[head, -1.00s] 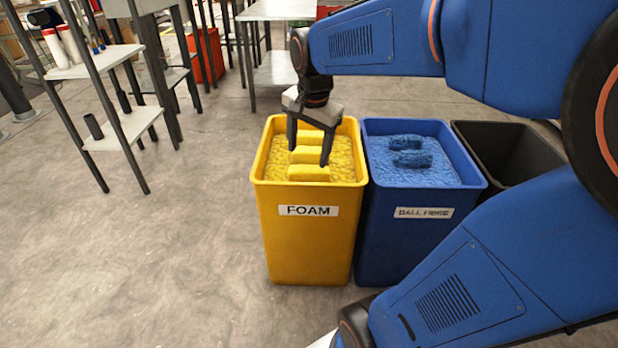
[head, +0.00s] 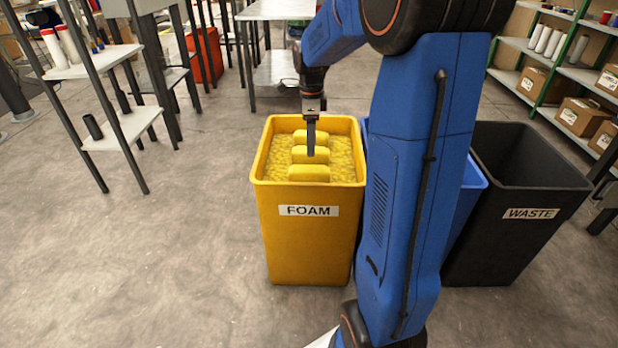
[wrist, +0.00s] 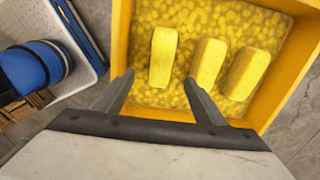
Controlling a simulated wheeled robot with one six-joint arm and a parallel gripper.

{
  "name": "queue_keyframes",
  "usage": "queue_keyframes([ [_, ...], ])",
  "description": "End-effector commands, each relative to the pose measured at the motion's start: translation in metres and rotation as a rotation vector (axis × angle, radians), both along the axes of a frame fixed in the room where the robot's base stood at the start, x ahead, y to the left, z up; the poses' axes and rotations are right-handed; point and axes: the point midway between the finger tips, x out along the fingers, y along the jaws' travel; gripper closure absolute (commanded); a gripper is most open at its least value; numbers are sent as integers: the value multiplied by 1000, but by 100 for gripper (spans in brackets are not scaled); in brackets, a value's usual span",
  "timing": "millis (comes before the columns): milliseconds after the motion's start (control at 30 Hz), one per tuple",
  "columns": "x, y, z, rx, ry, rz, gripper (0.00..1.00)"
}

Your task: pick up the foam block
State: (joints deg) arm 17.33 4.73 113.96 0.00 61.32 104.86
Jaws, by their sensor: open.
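The yellow bin labelled FOAM (head: 312,240) holds yellow crumbs and three foam blocks in a row. In the head view these are the near block (head: 309,173), the middle block (head: 301,155) and the far block (head: 301,136). My gripper (head: 311,155) points down over the bin, seen edge-on. In the wrist view my gripper (wrist: 159,77) is open and empty. Its fingers are apart, with the leftmost foam block (wrist: 163,57) just beyond and between the tips. The other two blocks (wrist: 208,63) (wrist: 246,73) lie to the right.
My arm hides most of the blue bin (head: 470,180) beside the yellow one. A black WASTE bin (head: 525,240) stands further right. A shelf rack (head: 120,130) is at the left, a table (head: 280,10) behind. The floor to the left is clear.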

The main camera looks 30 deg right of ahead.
Motion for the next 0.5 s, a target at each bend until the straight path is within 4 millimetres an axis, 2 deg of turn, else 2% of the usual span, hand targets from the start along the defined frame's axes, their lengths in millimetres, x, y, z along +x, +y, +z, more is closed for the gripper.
queue_keyframes([
  [33,-1,0,-11,1,3,1,35],
  [300,-1,1,-58,1,4,2,35],
  [500,0,1,-82,1,1,2,35],
])
